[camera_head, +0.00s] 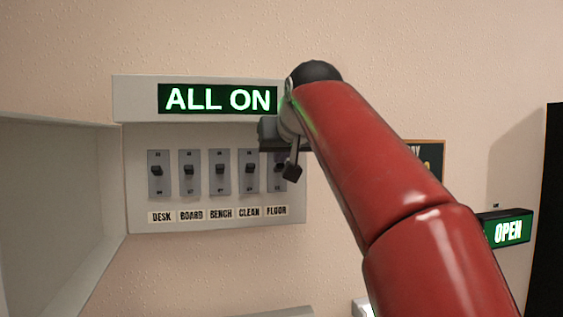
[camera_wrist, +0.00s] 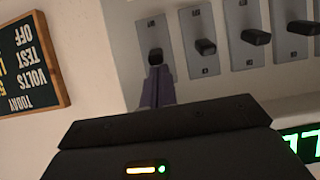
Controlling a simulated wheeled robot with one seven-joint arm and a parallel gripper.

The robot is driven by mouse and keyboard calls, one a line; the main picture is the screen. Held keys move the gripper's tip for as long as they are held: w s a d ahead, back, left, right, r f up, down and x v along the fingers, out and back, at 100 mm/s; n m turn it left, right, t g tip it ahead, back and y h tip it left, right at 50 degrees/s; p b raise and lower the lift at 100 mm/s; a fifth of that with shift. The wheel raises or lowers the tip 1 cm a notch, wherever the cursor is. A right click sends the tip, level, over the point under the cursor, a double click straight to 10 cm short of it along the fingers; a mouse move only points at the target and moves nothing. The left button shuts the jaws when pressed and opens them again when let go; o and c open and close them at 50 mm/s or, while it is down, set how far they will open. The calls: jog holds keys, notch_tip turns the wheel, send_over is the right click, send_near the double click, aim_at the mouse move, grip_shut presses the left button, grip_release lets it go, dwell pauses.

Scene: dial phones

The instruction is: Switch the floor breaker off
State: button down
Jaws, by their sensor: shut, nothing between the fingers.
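The floor breaker (camera_head: 278,185) is the rightmost switch on the wall panel, above the FLOOR label (camera_head: 276,211). My gripper partly covers it in the head view. In the wrist view, which is upside down, its dark toggle (camera_wrist: 155,57) shows at the left of the row. My gripper (camera_head: 291,172) is shut and empty, its fingertips (camera_wrist: 157,72) right at that toggle, on the display side of it. I cannot tell whether they touch it. The panel's display (camera_head: 218,99) reads ALL ON in green.
The desk (camera_head: 156,171), board (camera_head: 188,170), bench (camera_head: 220,169) and clean (camera_head: 249,168) breakers stand close to the left. A pale cabinet wall (camera_head: 55,215) juts out at the far left. A chalkboard sign (camera_head: 430,155) and a green OPEN sign (camera_head: 508,230) are to the right.

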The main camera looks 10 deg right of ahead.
jog(key=shift+s+f+t+b, duration=0.2)
jog(key=shift+f+t+b, duration=0.4)
jog(key=shift+b, duration=0.95)
jog(key=shift+s+f+t+b, duration=0.2)
jog(key=shift+f+t+b, duration=0.35)
jog(key=shift+b, duration=0.95)
jog(key=t+b, duration=0.1)
jog(key=b, duration=0.2)
jog(key=shift+s+f+t, duration=0.15)
jog(key=shift+s+t, duration=0.05)
jog(key=shift+t, duration=0.15)
jog(key=shift+r+p, duration=0.25)
jog(key=shift+p, duration=0.05)
jog(key=shift+s, duration=0.1)
